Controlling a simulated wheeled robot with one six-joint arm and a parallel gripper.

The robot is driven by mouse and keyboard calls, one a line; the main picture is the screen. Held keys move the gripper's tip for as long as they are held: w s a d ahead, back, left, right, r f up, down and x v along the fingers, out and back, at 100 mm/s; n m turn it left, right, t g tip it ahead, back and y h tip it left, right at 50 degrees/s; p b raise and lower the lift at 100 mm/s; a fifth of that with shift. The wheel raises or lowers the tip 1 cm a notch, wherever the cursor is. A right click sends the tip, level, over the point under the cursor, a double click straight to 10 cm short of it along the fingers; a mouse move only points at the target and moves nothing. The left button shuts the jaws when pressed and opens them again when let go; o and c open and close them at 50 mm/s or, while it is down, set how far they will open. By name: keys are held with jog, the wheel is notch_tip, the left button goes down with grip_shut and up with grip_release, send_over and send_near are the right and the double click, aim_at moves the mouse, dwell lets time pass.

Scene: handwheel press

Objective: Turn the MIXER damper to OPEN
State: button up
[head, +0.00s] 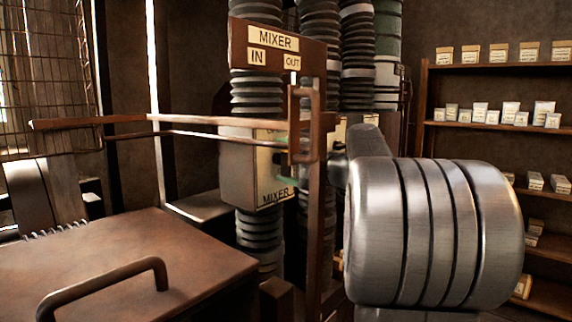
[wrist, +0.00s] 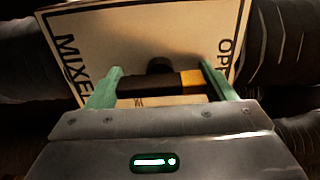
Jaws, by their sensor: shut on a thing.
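The MIXER damper (head: 235,165) is a pale box in the duct, with a MIXER label at the bottom of its face in the head view. In the wrist view its plate (wrist: 195,35) reads MIXER at the left and part of OPEN at the right. The damper handle (wrist: 145,87) is a dark bar with a yellow end, on a dark round hub. My gripper (wrist: 160,82) has its green fingers shut on the handle, one at each end. In the head view the gripper is mostly hidden behind a brown frame and my arm; only bits of green show.
A sign (head: 273,42) reading MIXER, IN and OUT hangs above the damper. A long brown bar (head: 90,122) reaches left from an upright frame close in front of it. A brown box lid with a handle (head: 110,275) fills the lower left. Shelves (head: 490,130) stand at right.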

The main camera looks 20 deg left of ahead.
jog(key=o, duration=1)
jog(key=shift+r, duration=0.1)
